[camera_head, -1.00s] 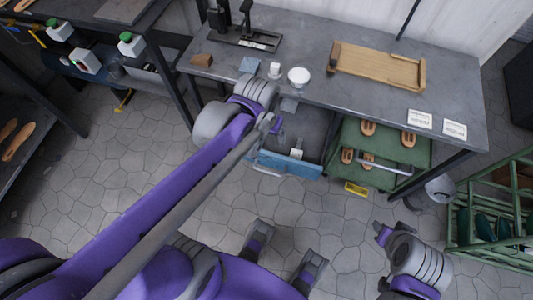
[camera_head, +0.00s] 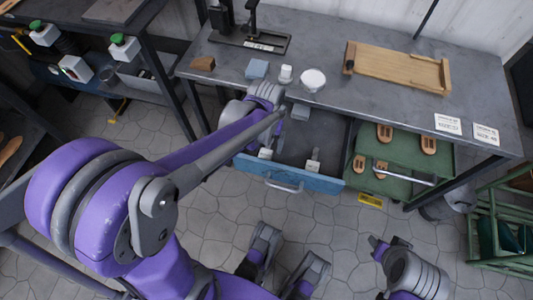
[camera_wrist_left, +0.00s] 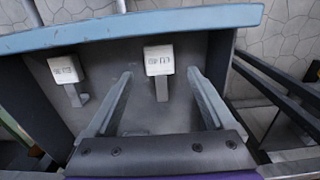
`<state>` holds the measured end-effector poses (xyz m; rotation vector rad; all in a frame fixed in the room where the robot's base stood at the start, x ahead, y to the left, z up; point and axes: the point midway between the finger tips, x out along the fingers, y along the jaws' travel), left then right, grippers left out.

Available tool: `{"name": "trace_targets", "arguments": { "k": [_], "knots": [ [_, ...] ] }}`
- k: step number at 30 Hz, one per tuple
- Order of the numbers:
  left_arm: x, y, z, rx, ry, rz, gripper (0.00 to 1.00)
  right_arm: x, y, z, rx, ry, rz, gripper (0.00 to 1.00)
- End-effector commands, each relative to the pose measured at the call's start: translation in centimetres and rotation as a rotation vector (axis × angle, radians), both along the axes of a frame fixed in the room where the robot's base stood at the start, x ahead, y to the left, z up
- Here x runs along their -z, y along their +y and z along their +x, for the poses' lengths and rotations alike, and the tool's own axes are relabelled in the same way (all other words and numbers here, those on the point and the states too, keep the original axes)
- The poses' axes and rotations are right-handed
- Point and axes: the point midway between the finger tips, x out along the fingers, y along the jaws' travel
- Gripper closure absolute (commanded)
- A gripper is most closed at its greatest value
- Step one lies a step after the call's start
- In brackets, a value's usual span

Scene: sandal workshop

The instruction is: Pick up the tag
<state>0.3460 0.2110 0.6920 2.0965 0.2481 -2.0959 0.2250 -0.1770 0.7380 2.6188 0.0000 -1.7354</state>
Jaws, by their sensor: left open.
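Two small white tags with dark print and grey stems lie in the open drawer (camera_head: 330,184). One tag (camera_wrist_left: 158,60) shows in the left wrist view between and just beyond my fingertips, with clearance on both sides. The other tag (camera_wrist_left: 65,70) lies to its left, outside the fingers. In the head view the tags (camera_head: 265,153) (camera_head: 313,163) sit near the drawer's blue front. My left gripper (camera_wrist_left: 160,74) is open and empty over the drawer; the arm partly hides it in the head view.
The grey workbench (camera_head: 400,108) overhangs the drawer's back. It carries a wooden tray (camera_head: 395,68), a white round dish (camera_head: 312,80), a blue block (camera_head: 257,69) and two printed cards (camera_head: 447,123) (camera_head: 486,133). A green tray (camera_head: 405,180) with sandal pieces stands right of the drawer.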

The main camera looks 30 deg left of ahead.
Motion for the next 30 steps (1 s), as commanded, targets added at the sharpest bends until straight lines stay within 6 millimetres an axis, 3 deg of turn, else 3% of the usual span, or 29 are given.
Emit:
{"name": "trace_targets", "arguments": {
  "k": [6,14,28,30],
  "knots": [
    [3.5,0.0,0.2,0.0,0.001,0.0,0.12,1.7,0.0,0.1,0.0,0.006,0.0,0.55],
    [3.6,0.0,0.2,0.0,0.0,0.0,0.14,1.6,0.0,0.1,0.0,0.006,0.0,0.55],
    [3.6,0.0,0.2,0.0,0.0,0.0,0.99,1.6,0.0,0.1,0.0,0.006,0.0,0.55],
    [3.6,0.0,0.2,0.0,0.0,0.0,1.0,1.6,0.0,0.1,0.0,0.006,0.0,0.55]
  ]
}}
